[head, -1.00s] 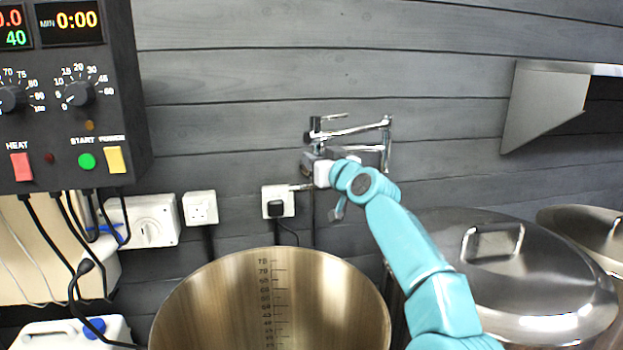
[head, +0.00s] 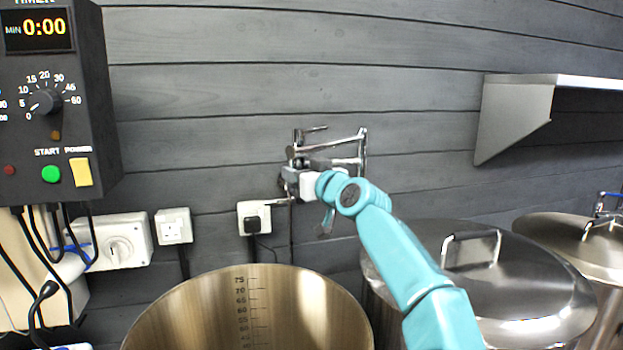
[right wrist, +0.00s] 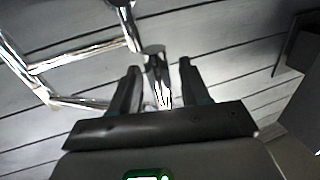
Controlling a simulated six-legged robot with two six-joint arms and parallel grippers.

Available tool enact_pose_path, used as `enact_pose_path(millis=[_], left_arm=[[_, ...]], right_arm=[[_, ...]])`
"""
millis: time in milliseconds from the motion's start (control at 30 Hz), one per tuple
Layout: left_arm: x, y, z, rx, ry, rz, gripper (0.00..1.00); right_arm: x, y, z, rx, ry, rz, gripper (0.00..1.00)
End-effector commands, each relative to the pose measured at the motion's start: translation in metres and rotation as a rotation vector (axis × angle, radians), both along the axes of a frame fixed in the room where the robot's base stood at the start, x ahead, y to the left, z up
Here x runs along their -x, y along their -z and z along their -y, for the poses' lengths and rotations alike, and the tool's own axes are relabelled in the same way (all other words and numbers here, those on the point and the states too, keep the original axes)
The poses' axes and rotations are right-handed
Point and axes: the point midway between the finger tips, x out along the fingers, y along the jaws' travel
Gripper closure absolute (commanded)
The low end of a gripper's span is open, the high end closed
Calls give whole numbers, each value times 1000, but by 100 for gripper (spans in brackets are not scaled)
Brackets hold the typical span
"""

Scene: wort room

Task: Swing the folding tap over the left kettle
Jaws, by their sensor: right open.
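The folding tap (head: 345,144) is a chrome, jointed pipe on the wall, folded close to the boards above and behind the open kettle. The left kettle (head: 345,315) is an open steel pot with a level scale inside. My right gripper (head: 291,176) is at the tap's free end, on its left side. In the right wrist view the open fingers of the gripper (right wrist: 159,68) stand on either side of a chrome pipe of the tap (right wrist: 154,66). Whether they touch it I cannot tell. My left gripper is not in view.
A lidded kettle (head: 520,285) stands to the right, partly behind my right arm, with another lidded pot (head: 575,240) beyond. A control box (head: 60,110) hangs at left. A steel shelf (head: 515,110) juts out at right. Sockets and cables line the wall below.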

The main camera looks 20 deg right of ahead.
Motion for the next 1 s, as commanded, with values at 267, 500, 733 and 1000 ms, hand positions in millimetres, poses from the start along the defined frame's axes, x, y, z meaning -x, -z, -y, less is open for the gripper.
enact_pose_path(millis=[267,500,733,1000], left_arm=[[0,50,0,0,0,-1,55],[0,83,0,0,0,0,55],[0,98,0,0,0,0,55],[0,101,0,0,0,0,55]], right_arm=[[42,7,11,-2,1,6,54],[100,4,26,-1,1,7,54],[144,0,37,-1,1,6,54],[159,-1,40,-1,0,4,54]])
